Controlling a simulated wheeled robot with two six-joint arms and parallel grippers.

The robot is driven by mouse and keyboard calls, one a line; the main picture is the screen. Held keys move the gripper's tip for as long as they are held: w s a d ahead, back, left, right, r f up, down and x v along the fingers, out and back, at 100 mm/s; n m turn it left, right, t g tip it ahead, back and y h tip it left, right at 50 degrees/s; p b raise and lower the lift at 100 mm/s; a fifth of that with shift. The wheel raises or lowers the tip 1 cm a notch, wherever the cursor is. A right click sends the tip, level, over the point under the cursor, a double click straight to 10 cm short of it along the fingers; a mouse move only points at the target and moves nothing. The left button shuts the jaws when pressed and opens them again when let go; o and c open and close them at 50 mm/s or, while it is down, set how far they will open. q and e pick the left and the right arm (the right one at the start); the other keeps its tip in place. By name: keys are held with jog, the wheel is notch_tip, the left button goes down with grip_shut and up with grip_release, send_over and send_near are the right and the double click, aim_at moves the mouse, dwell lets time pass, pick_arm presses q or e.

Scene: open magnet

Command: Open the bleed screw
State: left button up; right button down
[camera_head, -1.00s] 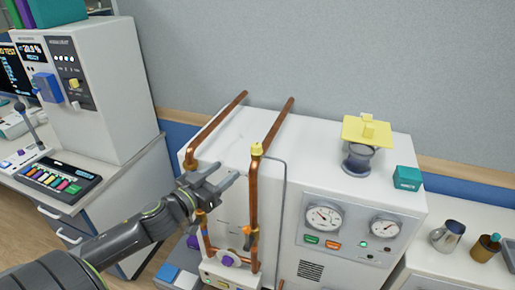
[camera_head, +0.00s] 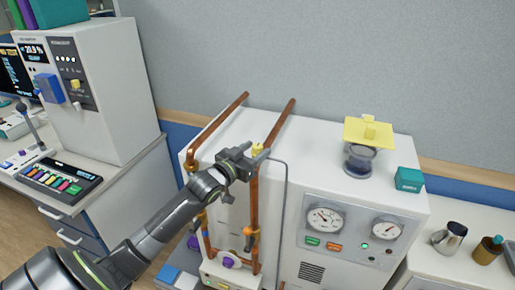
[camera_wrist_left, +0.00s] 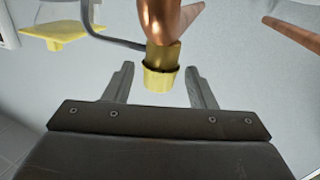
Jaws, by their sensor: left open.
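In the left wrist view the yellow cap (camera_wrist_left: 161,79) sits on a brassy neck below a copper elbow. My left gripper (camera_head: 256,155) is at the height of the cap in the head view and partly covers the pipe under it. In the left wrist view my left gripper (camera_wrist_left: 158,80) is open, with one finger on each side of the cap and visible gaps between. My right gripper is out of view.
A thin grey tube (camera_head: 284,190) stands just right of the pipe.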

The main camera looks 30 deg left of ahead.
pick_arm(q)
jog(key=shift+w+d, duration=0.1)
jog(key=shift+w, duration=0.7)
jog(key=shift+c, duration=0.3)
jog(key=c, duration=0.9)
